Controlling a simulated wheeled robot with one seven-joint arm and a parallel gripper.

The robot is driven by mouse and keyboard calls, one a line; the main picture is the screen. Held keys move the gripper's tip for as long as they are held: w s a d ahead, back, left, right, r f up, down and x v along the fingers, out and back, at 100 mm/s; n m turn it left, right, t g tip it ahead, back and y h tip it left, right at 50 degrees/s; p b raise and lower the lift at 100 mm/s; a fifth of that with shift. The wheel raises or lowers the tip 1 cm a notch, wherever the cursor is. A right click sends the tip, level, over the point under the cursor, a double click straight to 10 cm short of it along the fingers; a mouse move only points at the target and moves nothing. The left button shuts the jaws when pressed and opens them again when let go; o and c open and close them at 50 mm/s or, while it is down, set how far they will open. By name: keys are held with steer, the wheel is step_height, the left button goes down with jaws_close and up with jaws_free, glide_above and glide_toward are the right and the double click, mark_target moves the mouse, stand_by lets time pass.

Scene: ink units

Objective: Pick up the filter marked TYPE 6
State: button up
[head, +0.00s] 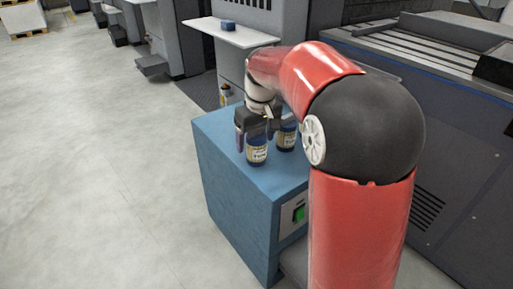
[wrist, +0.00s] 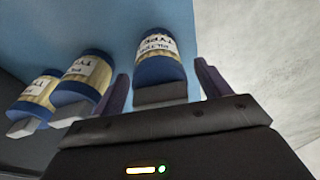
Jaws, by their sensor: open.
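Several blue filters with cream-and-gold labels stand upright on a blue cabinet (head: 227,146). In the wrist view, one filter (wrist: 161,68) lies between my gripper's two fingers, its grey block top towards the palm. Two more filters, a near one (wrist: 82,80) and a farther one (wrist: 38,98), stand to the left, outside the fingers. Their labels read TYPE, but I cannot make out the numbers. My gripper (head: 257,137) is open and pointing down around the front filter (head: 257,154). Another filter (head: 286,137) shows behind it to the right; a third is hidden in the head view.
The cabinet front has a green switch (head: 299,214). A large dark machine (head: 455,130) is at the right. Open floor (head: 100,150) lies left.

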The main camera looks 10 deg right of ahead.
steer(key=c, duration=1.1)
steer(key=shift+r, duration=0.1)
